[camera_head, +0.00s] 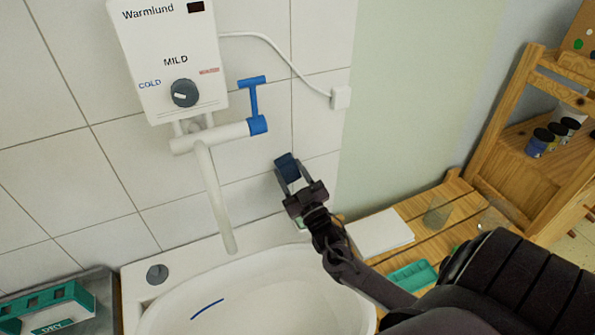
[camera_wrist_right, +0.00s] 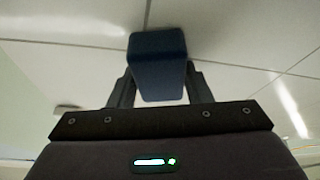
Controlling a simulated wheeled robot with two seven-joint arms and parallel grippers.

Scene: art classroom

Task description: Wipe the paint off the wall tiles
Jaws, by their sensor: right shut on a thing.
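My right gripper (camera_head: 291,182) is shut on a dark blue block (camera_head: 286,165), which looks like a sponge. In the right wrist view the blue block (camera_wrist_right: 158,62) sits between the two fingers, its far end at or close to the white wall tiles (camera_wrist_right: 75,45). I cannot tell whether it touches them. In the head view the gripper is in front of the lower right part of the tiles (camera_head: 245,205), right of the tap. I see no clear paint on the visible tiles; the block and gripper hide a patch. My left gripper is not in view.
A water heater (camera_head: 168,55) with a blue-handled tap (camera_head: 215,190) hangs left of the gripper. Below is a white sink (camera_head: 250,300) with a blue streak (camera_head: 207,309). A wooden slatted bench (camera_head: 415,235) stands right, with white paper (camera_head: 380,233), a glass (camera_head: 437,214) and a green tray (camera_head: 411,276).

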